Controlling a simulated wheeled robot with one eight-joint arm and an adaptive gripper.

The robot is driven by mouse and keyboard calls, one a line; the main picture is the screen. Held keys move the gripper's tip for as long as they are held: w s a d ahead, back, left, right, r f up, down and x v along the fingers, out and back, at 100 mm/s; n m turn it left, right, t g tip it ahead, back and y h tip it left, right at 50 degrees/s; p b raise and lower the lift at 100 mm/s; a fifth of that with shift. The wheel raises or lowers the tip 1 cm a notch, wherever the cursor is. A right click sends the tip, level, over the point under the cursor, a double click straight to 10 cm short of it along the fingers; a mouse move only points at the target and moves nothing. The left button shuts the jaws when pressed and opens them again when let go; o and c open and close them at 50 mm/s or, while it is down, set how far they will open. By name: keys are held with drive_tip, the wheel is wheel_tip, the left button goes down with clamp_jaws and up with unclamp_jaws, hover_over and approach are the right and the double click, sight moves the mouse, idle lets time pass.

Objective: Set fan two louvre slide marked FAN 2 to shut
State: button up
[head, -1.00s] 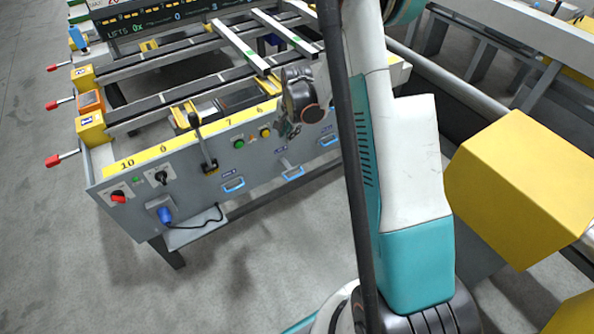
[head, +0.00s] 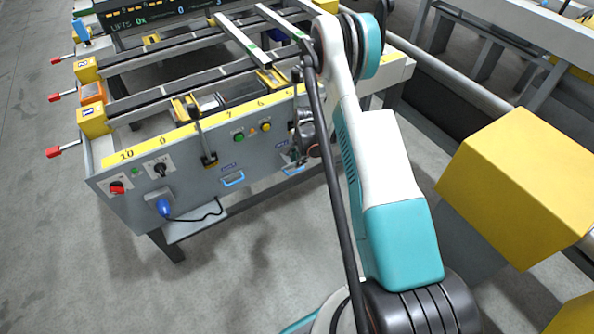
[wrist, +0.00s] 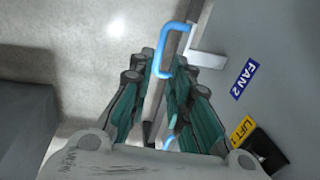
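The FAN 2 louvre slide shows in the wrist view as a blue handle (wrist: 165,58) on a grey bracket, beside a blue FAN 2 label (wrist: 243,79) on the grey panel. My gripper (wrist: 162,72) is open, and the handle is at its fingertips, partly between them. I cannot tell whether they touch. In the head view my gripper (head: 303,148) is in front of the panel, just above the same blue handle (head: 292,171), which it partly hides. The slide's setting cannot be read from these frames.
Another blue handle (head: 233,180) is to the left on the panel. A black lever (head: 208,150), a red knob (head: 117,187) and green (head: 239,137) and yellow buttons share the panel. A yellow LIFT 1 label (wrist: 242,130) is near my right fingers. A yellow box (head: 515,190) stands right.

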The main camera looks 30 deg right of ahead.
sight(297, 171)
drive_tip(key=f, duration=0.2)
drive_tip(key=f+b, duration=0.1)
drive_tip(key=f, duration=0.1)
drive_tip(key=w+f+b, duration=0.1)
drive_tip(key=f, duration=0.1)
drive_tip(key=shift+w+f, duration=0.1)
drive_tip(key=shift+f, duration=0.25)
clamp_jaws()
